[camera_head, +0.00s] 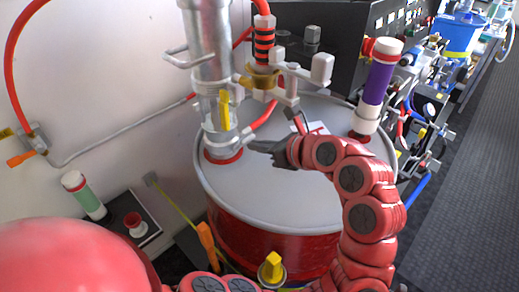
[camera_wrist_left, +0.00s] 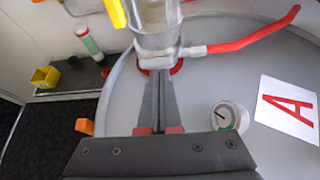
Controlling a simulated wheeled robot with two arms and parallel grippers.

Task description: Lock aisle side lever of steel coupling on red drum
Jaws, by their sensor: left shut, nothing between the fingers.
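The red drum (camera_head: 265,225) has a grey lid with the steel coupling (camera_head: 221,140) standing upright near its left edge. The coupling also shows at the top of the left wrist view (camera_wrist_left: 155,42). A lever with a red handle (camera_head: 264,117) sticks out from the coupling's side, away from its body; it reaches to the right in the left wrist view (camera_wrist_left: 255,35). My left gripper (camera_head: 252,146) is shut and empty, its fingertips close to the coupling's base, below the lever. Whether they touch it I cannot tell. Any lever on the coupling's far side is hidden. My right gripper is not in view.
A purple cylinder (camera_head: 378,85) stands at the lid's right edge. A gauge (camera_wrist_left: 228,117) and a letter A card (camera_wrist_left: 288,108) lie on the lid. A green-and-white bottle (camera_head: 84,195) stands at left.

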